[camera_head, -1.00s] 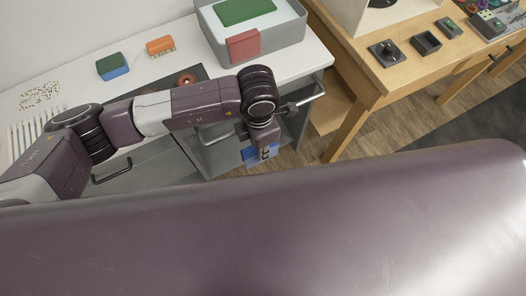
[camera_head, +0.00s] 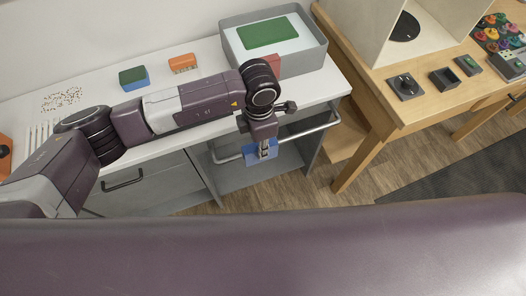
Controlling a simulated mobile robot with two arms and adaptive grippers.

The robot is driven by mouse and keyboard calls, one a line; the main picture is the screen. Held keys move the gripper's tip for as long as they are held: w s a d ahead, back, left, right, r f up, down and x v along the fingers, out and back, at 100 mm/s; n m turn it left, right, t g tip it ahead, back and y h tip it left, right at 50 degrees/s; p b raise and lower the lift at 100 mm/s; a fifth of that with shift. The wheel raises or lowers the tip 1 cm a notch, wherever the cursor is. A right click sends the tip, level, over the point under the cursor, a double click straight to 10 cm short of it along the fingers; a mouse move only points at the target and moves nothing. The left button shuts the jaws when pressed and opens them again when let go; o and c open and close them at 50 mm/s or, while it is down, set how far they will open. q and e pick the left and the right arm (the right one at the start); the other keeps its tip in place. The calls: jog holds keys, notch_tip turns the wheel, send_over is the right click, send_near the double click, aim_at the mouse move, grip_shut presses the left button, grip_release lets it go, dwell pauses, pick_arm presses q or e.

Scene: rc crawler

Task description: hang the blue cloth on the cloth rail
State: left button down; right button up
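The blue cloth (camera_head: 251,159) hangs from my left gripper (camera_head: 266,151), which points down in front of the white counter. The fingers appear closed on the cloth and cover part of it. The cloth rail (camera_head: 312,130) is a metal bar along the front of the counter, above an open grey bay. The gripper and cloth overlap the rail's line in this view; I cannot tell whether the cloth touches it. My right gripper is not in view.
A wooden table (camera_head: 378,88) is at right. My large purple body part fills the bottom.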

pick_arm(q)
jog(key=shift+w+a, duration=0.2)
jog(key=shift+w, duration=0.5)
jog(key=shift+w+a, duration=0.25)
jog(key=shift+w, duration=0.4)
jog(key=shift+w+a, duration=0.2)
jog(key=shift+w, duration=0.5)
notch_tip(320, 180, down, 9)
jog(key=b, duration=0.9)
jog(key=shift+f+b, duration=0.2)
jog(key=shift+b, duration=0.15)
jog(key=c, duration=1.6)
grip_release()
